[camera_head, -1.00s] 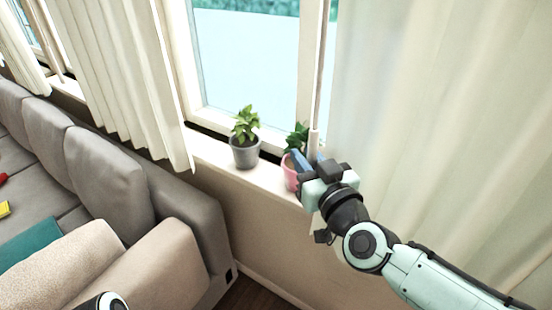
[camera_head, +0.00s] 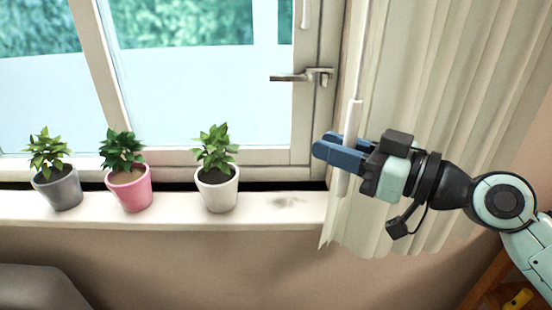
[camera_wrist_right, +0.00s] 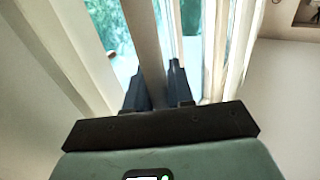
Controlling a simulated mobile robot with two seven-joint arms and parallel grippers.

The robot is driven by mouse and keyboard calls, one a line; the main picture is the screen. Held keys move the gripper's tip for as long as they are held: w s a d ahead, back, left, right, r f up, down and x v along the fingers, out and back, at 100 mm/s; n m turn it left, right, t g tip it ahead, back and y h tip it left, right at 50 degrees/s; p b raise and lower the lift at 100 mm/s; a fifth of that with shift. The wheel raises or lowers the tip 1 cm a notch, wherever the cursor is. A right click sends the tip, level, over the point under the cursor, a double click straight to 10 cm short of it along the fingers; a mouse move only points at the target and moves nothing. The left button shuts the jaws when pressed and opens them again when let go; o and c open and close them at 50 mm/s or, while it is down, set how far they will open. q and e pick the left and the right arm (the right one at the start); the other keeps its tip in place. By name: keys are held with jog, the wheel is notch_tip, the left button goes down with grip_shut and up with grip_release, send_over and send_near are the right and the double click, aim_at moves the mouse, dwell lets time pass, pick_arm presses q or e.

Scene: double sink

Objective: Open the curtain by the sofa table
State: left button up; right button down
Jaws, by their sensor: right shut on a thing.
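The cream curtain (camera_head: 425,90) hangs in folds at the right of the window. A pale curtain rod (camera_head: 353,112) hangs nearly upright along the curtain's left edge. My right gripper (camera_head: 335,152) is shut on the rod, its blue fingers on either side of it, coming in from the right. In the right wrist view the rod (camera_wrist_right: 143,45) runs up between the dark fingers (camera_wrist_right: 158,88), with curtain folds (camera_wrist_right: 240,50) to the right. My left gripper is not in view.
A grey pot (camera_head: 60,190), a pink pot (camera_head: 130,190) and a white pot (camera_head: 217,190) with plants stand on the window sill (camera_head: 270,215). A window handle (camera_head: 295,77) juts out above. A grey sofa edge (camera_head: 35,290) shows at the lower left.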

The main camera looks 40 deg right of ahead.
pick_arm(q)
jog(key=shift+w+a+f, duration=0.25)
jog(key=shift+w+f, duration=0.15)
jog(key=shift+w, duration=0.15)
pick_arm(e)
jog(key=s+d, duration=0.4)
jog(key=d, duration=0.1)
jog(key=shift+s+d, duration=0.15)
jog(key=shift+d, duration=0.1)
jog(key=shift+r, duration=0.1)
jog(key=c, duration=1.1)
grip_release()
jog(key=shift+o, duration=0.2)
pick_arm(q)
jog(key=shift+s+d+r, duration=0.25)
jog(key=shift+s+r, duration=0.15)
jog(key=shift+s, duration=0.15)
pick_arm(e)
jog(key=v, duration=1.3)
jog(key=shift+s, duration=0.15)
